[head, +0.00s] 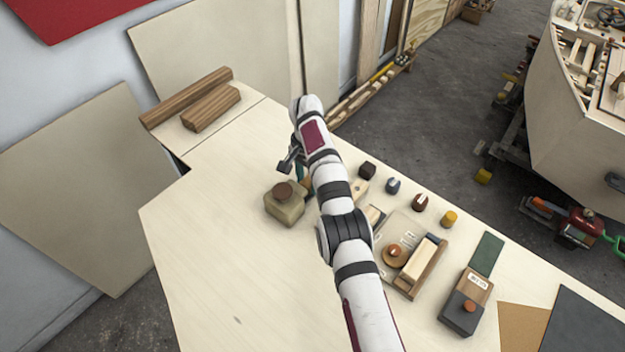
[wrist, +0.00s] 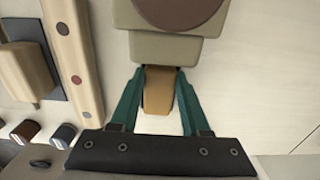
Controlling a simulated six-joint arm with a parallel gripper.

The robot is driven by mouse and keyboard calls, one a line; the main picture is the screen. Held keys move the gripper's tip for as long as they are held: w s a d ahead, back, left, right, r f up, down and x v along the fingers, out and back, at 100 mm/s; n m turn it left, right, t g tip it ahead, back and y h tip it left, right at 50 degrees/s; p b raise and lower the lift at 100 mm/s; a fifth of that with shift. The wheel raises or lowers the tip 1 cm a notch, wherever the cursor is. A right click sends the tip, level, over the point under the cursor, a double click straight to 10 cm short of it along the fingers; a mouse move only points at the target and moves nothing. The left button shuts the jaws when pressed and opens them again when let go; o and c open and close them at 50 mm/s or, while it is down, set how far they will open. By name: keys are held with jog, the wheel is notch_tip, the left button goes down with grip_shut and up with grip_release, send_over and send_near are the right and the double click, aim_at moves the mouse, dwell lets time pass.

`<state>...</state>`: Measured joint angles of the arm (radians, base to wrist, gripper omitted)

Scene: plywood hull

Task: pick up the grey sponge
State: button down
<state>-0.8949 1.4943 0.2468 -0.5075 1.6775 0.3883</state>
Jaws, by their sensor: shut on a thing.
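I cannot make out a plain grey sponge for certain. A khaki-grey block (head: 284,212) with a round brown top stands on the bench; it also fills the top middle of the wrist view (wrist: 168,48). My gripper (head: 303,178) is right beside it. In the wrist view my gripper (wrist: 160,75) has its teal fingers angled inward and shut on a narrow tan-brown piece (wrist: 158,92). This piece meets the khaki-grey block's near edge in the picture. I cannot tell whether the two are joined. My arm hides part of the bench in the head view.
Several small caps, including a yellow one (head: 449,218), line the bench's right side. A wooden tray (head: 432,270) and a dark block with a knob (head: 460,312) lie nearer. Brown timber pieces (head: 212,108) lie at the back. The bench's left part is clear.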

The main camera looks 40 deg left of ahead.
jog(key=shift+r, duration=0.55)
jog(key=r, duration=0.3)
jog(key=shift+w+d+r, duration=0.25)
jog(key=w+d+r, duration=0.3)
jog(key=d+r, duration=0.3)
jog(key=d, duration=0.4)
jog(key=shift+w+d+r, duration=0.2)
jog(key=shift+w+d, duration=0.05)
jog(key=shift+w, duration=0.1)
